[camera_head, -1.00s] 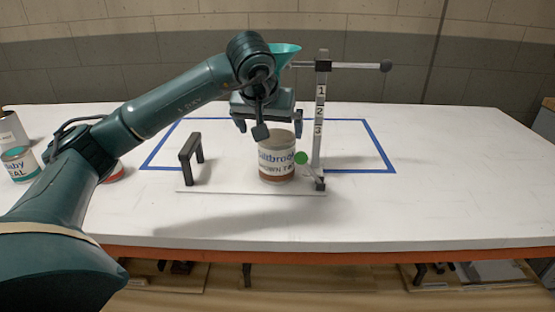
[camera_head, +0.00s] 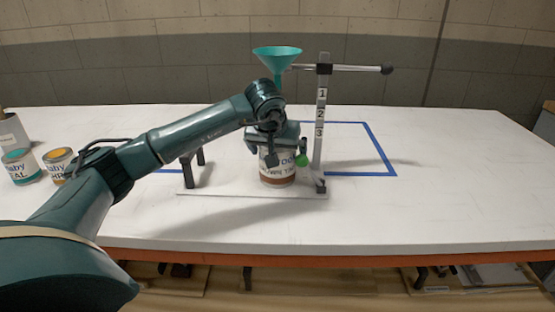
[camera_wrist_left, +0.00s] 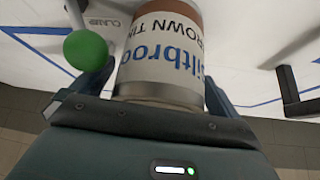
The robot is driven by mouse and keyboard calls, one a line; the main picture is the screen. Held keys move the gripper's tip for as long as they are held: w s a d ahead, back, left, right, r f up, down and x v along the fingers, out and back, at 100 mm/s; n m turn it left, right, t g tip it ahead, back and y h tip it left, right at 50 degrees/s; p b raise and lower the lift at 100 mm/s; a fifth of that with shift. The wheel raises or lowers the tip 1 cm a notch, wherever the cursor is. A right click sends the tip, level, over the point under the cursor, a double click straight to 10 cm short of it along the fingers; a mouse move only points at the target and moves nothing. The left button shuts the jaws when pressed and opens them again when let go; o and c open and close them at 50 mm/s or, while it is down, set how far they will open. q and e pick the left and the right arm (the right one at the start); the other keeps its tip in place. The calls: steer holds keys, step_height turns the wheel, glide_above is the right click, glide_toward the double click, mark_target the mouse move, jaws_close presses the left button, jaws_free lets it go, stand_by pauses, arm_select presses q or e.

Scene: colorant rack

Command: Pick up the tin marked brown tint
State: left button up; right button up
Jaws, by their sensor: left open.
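The brown tint tin (camera_head: 277,172) stands upright on the white base plate of the stand, its label partly readable. It has a white label and a brown band at the bottom. My left gripper (camera_head: 277,150) is over the tin from above, fingers open, and hides the tin's upper part in the head view. In the left wrist view the tin (camera_wrist_left: 165,50) lies between the two open fingers (camera_wrist_left: 155,95), with the letters upside down. My right gripper is not in view.
A post with numbers (camera_head: 320,110) and a green knob (camera_head: 302,160) stand close right of the tin. A teal funnel (camera_head: 277,54) is above. A black bracket (camera_head: 190,170) stands to the left. Other tins, teal (camera_head: 21,167) and orange (camera_head: 59,163), are at far left. The table's right side is clear.

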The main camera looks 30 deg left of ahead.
arm_select(q)
steer(key=c, duration=1.2)
steer(key=shift+r, duration=0.1)
